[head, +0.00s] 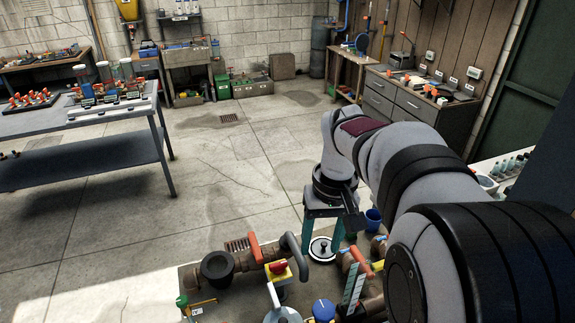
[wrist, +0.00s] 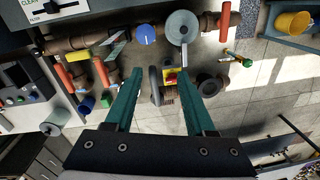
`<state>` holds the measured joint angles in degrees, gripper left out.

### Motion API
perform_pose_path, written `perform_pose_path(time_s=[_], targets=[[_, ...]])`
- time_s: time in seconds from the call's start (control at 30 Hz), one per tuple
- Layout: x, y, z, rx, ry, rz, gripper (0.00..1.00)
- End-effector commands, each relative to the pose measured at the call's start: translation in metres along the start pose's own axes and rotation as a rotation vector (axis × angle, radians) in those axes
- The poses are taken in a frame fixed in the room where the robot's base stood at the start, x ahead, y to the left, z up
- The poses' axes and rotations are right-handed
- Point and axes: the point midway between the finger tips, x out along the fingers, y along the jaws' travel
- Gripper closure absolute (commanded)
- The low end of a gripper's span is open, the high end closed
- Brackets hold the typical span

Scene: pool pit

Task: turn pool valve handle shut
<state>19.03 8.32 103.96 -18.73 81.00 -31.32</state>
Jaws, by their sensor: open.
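Pipework with several handles lies below my gripper; I cannot tell for certain which is the task's valve handle. A curved grey handle (head: 293,255) stands beside a yellow and red box (head: 278,269). In the wrist view the grey handle (wrist: 155,87) and the box (wrist: 171,75) show between my fingers. An orange handle (head: 255,249) sits on the brown pipe just left of the grey one. My gripper (wrist: 159,62) has two teal fingers, spread wide with nothing held. In the head view my gripper (head: 329,246) points down, right of the grey handle. Contact is not visible.
A grey disc with a lever (wrist: 182,25) and a blue knob (wrist: 146,35) are close by. A black round fitting (head: 217,268) is on the pipe's left. More orange-handled pipes stand right of my gripper. A workbench (head: 80,122) stands at left; the middle floor is clear.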

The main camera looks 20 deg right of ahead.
Motion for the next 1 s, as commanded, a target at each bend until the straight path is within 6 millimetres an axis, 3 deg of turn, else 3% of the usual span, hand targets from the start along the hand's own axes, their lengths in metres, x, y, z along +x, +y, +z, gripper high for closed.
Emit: perform_pose_path(time_s=[0.03, 0.1, 0.2, 0.3, 0.47, 0.8, 1.0], targets=[[0.011, 0.035, -0.037, -0.034, -0.004, 0.014, 0.45], [0.028, 0.081, -0.075, -0.1, -0.003, 0.035, 0.45], [0.051, 0.133, -0.105, -0.169, -0.004, 0.058, 0.45], [0.065, 0.159, -0.117, -0.208, -0.006, 0.07, 0.45], [0.088, 0.165, -0.118, -0.22, -0.008, 0.071, 0.45], [0.187, 0.171, -0.118, -0.219, -0.008, 0.07, 0.45], [0.216, 0.173, -0.119, -0.219, -0.004, 0.072, 0.45]])
